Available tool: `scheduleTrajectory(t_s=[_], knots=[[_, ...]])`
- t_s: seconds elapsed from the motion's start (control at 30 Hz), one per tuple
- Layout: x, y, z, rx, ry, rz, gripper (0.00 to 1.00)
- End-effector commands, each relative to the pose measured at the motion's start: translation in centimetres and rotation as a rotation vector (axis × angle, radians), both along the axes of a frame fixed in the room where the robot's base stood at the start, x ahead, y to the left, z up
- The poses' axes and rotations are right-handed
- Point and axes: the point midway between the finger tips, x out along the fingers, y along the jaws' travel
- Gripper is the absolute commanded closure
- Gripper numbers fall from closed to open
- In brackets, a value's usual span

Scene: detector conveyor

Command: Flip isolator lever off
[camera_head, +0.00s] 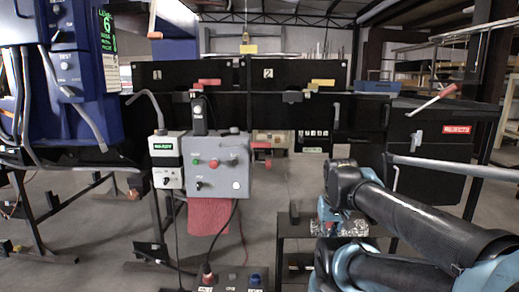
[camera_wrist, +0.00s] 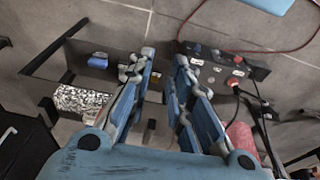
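No lever is clearly marked as the isolator. A red lever (camera_head: 209,83) and a yellow lever (camera_head: 321,84) sit on the black panels numbered 1 and 2. A red-handled lever (camera_head: 433,99) slants at the far right. A grey control box (camera_head: 236,178) carries red and green buttons and a dark knob. A low black box (camera_head: 230,279) has a red knob and a blue one; it also shows in the wrist view (camera_wrist: 258,73). My gripper (camera_wrist: 164,66) is open and empty, its fingers pointing down toward the floor, apart from the low box.
A black stand (camera_head: 296,222) is left of my arm; a patterned silver block (camera_wrist: 82,103) and a blue item (camera_wrist: 97,60) show in the wrist view. A blue machine (camera_head: 80,115) fills the left. A red cable (camera_wrist: 275,50) crosses the floor.

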Motion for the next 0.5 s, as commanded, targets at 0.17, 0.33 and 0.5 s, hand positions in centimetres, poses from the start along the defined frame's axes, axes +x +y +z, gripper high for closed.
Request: scheduleTrajectory(t_s=[0.17, 0.33, 0.5], knots=[[1.8, 0.3, 2.7, 0.001, 0.001, 0.0, 1.0], [5.0, 1.0, 7.2, 0.001, 0.001, -0.001, 1.0], [8.6, 2.0, 11.7, 0.001, 0.002, -0.002, 1.0]])
